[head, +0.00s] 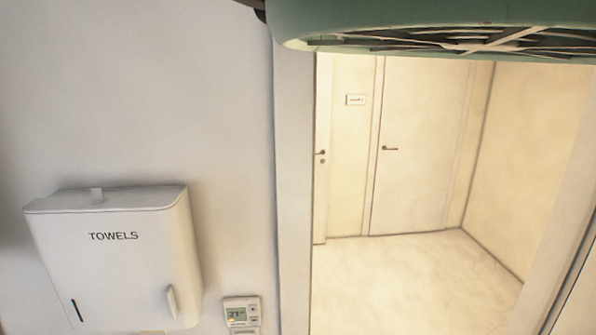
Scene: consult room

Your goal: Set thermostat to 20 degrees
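The thermostat (241,311) is a small white unit on the grey wall, low in the head view, just left of the door frame. Its small greenish display seems to read about 23 degrees, but the digits are small and blurred. Small buttons show to the right of the display. The unit's lower part lies close to the bottom edge of the picture. My gripper is not in view, so nothing shows of its state or its distance from the thermostat.
A white towel dispenser (118,265) marked TOWELS juts from the wall left of the thermostat. An open doorway (410,275) to the right shows a bare floor and a closed door (412,140). A green slatted housing (430,25) overhangs at the top right.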

